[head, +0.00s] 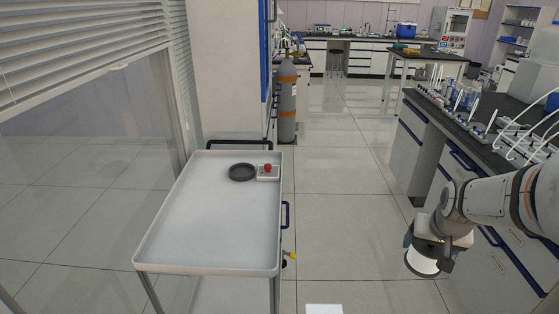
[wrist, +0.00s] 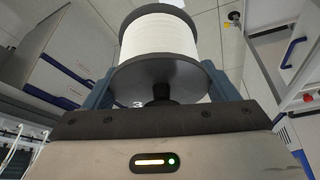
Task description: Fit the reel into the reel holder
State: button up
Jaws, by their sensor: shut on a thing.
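The reel (wrist: 158,38) has a white wound body between dark flanges, with a dark hub facing my wrist camera. My gripper (wrist: 162,88) is shut on it, one blue-grey finger on each side of the near flange. In the head view my gripper (head: 432,243) is at the right, beside the bench, with the white reel (head: 424,262) hanging below it over the floor. A dark round dish with a raised rim (head: 242,172), which looks like the reel holder, lies on the cart top, well left of my gripper. Its inside detail is too small to tell.
The white cart (head: 205,215) has a raised rim. A small box with a red button (head: 268,172) sits right of the dish. A lab bench (head: 480,130) with glassware stands at the right. A gas cylinder (head: 287,105) stands behind.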

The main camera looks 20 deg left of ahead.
aim_at(242, 173)
jog(key=u, duration=0.05)
jog(key=i, duration=3.2)
jog(key=u, duration=3.15)
jog(key=i, duration=0.5)
jog(key=u, duration=0.1)
